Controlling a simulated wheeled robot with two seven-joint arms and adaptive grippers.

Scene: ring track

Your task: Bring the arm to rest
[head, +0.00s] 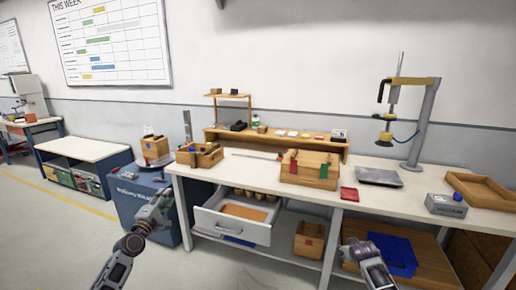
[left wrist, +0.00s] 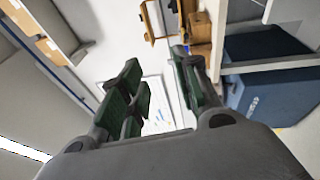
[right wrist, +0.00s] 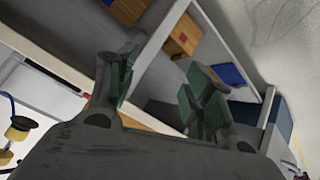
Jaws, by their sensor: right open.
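My left gripper (head: 158,208) is in front of the left end of the workbench, near the blue cabinet and the open drawer. In the left wrist view its green-padded fingers (left wrist: 160,85) stand apart with nothing between them. My right gripper (head: 352,250) is low in front of the workbench, near the lower shelf. In the right wrist view its fingers (right wrist: 160,82) are apart and empty. Neither gripper visibly holds anything. From the head view I cannot tell whether either gripper touches the bench.
A blue cabinet (head: 126,205) is at left. The floor (head: 50,245) at far left is clear.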

